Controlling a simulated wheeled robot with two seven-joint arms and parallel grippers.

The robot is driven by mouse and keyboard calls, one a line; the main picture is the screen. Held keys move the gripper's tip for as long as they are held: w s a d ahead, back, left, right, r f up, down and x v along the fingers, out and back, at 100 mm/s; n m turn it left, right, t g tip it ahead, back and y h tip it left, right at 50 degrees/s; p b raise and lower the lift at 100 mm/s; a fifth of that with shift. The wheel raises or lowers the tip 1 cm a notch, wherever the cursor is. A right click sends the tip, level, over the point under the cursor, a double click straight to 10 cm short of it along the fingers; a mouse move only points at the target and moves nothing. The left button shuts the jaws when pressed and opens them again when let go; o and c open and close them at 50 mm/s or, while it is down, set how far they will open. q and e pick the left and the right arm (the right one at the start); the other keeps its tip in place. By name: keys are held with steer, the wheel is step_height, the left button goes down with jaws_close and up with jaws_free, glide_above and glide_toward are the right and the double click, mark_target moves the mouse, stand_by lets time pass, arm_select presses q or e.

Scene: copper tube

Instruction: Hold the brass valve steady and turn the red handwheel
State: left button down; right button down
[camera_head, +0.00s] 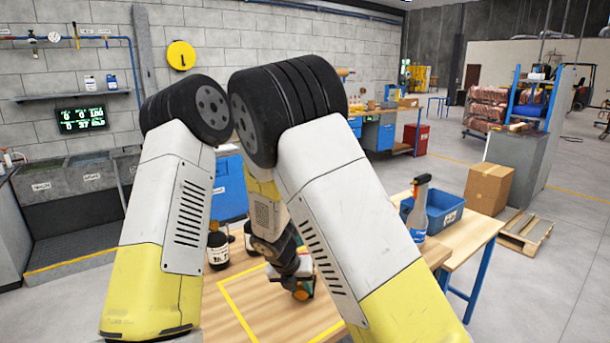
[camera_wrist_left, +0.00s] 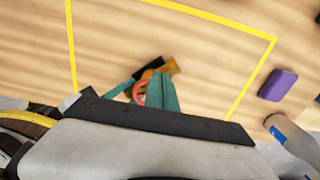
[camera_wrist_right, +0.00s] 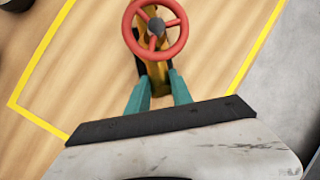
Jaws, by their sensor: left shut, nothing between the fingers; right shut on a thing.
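The brass valve (camera_wrist_right: 154,70) is on the wooden table inside a yellow outline, its red handwheel (camera_wrist_right: 156,28) facing up. My right gripper (camera_wrist_right: 158,78) has its teal fingers on either side of the brass body, shut on it, below the handwheel in the right wrist view. In the left wrist view, my left gripper (camera_wrist_left: 161,76) is shut and empty. Its fingers overlap part of the handwheel (camera_wrist_left: 139,93) and reach toward the brass body (camera_wrist_left: 166,68). Whether they touch the wheel I cannot tell. In the head view my arms hide most of the valve.
A purple block (camera_wrist_left: 278,85) lies outside the yellow outline (camera_wrist_left: 250,88). A spray bottle (camera_head: 417,212) and a blue bin (camera_head: 440,217) stand right of my arms. A dark bottle (camera_head: 217,247) stands to the left. Bare tabletop surrounds the valve.

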arm_select(q)
steer(key=shift+f, duration=1.1)
steer(key=shift+s+d, duration=0.1)
steer(key=shift+s, duration=0.1)
steer(key=shift+s+a, duration=0.2)
steer(key=shift+a, duration=0.15)
steer(key=shift+s+a, duration=0.35)
steer(key=shift+w, duration=0.1)
step_height(320, 180, up, 6)
steer(key=shift+w+a, duration=0.3)
stand_by(0.5)
